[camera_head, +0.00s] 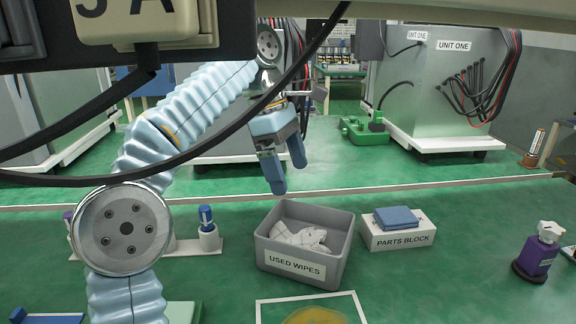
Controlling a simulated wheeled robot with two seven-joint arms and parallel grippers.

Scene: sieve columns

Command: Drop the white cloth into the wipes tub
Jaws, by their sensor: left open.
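The wipes tub (302,272) is a grey open bin labelled "USED WIPES", standing on the green bench. The white cloth (300,238) lies crumpled inside the tub, below its rim. My left gripper (288,178) hangs above the tub's back-left side, apart from the cloth, with its blue fingers open and nothing between them. My right gripper is not in view.
A purple bottle (538,254) stands far right. A white-framed square (312,310) with a yellow patch lies in front. A blue-capped container (208,232) stands left.

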